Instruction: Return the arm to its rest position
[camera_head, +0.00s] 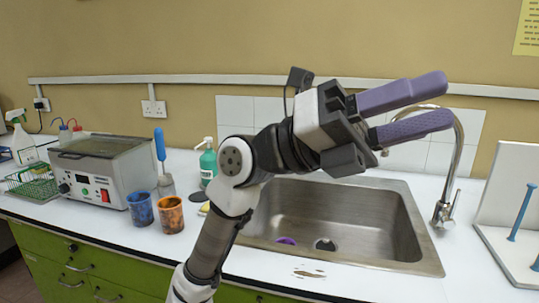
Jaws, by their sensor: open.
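My gripper (425,106) is raised above the metal sink (412,240), pointing to the right and slightly up. Its two purple fingers are apart and nothing is between them. My arm rises from the bottom of the view, bends at a white joint left of the sink and leads to the gripper. The gripper overlaps the tap in the view; I cannot tell how far apart they are in depth.
A curved metal tap (455,165) stands at the sink's right. A white stand with blue pegs (521,213) is far right. Left are a grey bath (105,165), a blue cup (141,208), an orange-stained cup (171,214) and a green bottle (208,163). The front counter has some free room.

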